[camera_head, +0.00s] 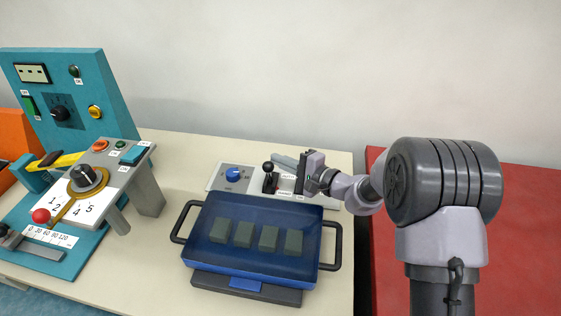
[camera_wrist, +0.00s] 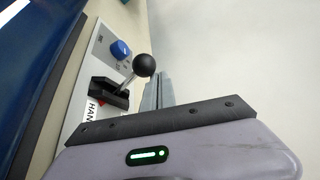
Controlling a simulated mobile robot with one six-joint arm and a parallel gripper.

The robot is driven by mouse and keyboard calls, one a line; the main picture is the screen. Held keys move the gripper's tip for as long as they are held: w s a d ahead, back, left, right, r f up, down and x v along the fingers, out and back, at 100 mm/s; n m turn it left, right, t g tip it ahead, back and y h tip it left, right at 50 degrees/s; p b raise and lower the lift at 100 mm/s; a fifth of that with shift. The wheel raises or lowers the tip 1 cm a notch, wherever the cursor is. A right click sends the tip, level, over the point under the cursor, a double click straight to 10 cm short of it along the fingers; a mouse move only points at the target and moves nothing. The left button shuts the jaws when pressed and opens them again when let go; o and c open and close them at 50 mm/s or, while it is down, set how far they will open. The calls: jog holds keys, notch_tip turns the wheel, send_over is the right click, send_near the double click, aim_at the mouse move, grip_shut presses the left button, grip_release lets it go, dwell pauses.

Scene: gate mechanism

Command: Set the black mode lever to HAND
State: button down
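The black mode lever is a black ball knob (camera_head: 268,166) on a thin stem, rising from a black slotted base (camera_head: 270,184) on a pale panel. In the wrist view the knob (camera_wrist: 144,65) and base (camera_wrist: 108,93) are clear of my gripper. The HAND label (camera_wrist: 91,111) lies beside the base, partly cut off by my gripper's dark edge. In the wrist view the stem leans away from that label. My gripper (camera_head: 304,176) is just right of the lever, apart from it as far as I can see.
A blue knob (camera_head: 233,174) is left of the lever on the panel. A blue tray (camera_head: 256,262) with several grey-green blocks stands in front. A teal machine (camera_head: 84,95) is at left, a red surface (camera_head: 530,250) at right.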

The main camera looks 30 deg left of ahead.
jog(key=shift+s, duration=0.1)
jog(key=shift+d, duration=0.1)
dwell(0.5)
jog(key=p+v, duration=0.4)
jog(key=v, duration=1.3)
jog(key=shift+s+r, duration=0.15)
jog(key=shift+r, duration=0.05)
jog(key=shift+d, duration=0.1)
